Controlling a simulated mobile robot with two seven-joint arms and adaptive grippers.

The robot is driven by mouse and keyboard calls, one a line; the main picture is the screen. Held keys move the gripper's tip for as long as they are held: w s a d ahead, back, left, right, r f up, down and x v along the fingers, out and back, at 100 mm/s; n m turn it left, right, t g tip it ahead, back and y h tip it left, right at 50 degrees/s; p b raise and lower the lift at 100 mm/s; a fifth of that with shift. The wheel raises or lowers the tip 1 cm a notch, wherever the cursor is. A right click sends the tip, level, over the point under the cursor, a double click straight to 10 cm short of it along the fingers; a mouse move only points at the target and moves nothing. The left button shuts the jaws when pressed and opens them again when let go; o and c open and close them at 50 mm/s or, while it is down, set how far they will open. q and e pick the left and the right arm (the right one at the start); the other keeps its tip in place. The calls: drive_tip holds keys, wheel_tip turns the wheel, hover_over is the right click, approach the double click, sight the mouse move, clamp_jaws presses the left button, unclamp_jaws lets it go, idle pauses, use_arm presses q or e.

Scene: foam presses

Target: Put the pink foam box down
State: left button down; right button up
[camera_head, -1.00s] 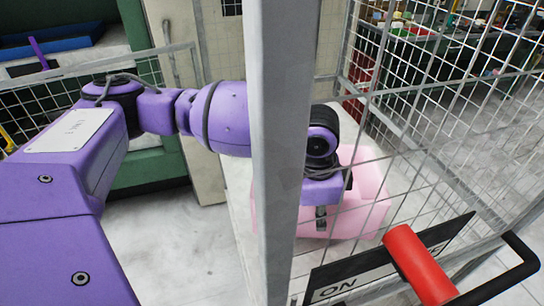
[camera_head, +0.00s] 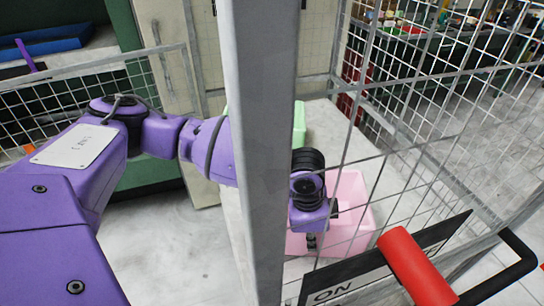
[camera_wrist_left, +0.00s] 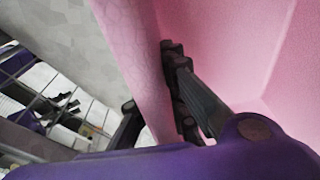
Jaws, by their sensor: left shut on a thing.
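The pink foam box (camera_head: 352,190) is an open-topped box inside the mesh enclosure, partly behind the grey post and mesh. It appears low over or on the pale surface; I cannot tell whether its base touches. My left gripper (camera_head: 322,226) is shut on one wall of the box. In the left wrist view, the pink box wall (camera_wrist_left: 150,75) runs between the gripper's fingers (camera_wrist_left: 155,100), one inside the box and one outside. My right gripper is not in view.
A grey post (camera_head: 262,120) stands in front of my left arm. Wire mesh (camera_head: 430,130) closes the right side. A red handle (camera_head: 412,266) and an "ON" plate (camera_head: 345,284) are in the foreground. A green foam piece (camera_head: 299,122) stands behind the pink box.

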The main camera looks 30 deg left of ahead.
use_arm(q)
drive_tip(key=c, duration=1.8)
unclamp_jaws()
drive_tip(key=shift+o, duration=0.2)
drive_tip(key=r, duration=0.4)
drive_tip(key=a+r, duration=0.1)
drive_tip(key=r, duration=0.3)
drive_tip(key=r+p, duration=0.1)
drive_tip(key=r, duration=0.3)
drive_tip(key=shift+s+a, duration=0.3)
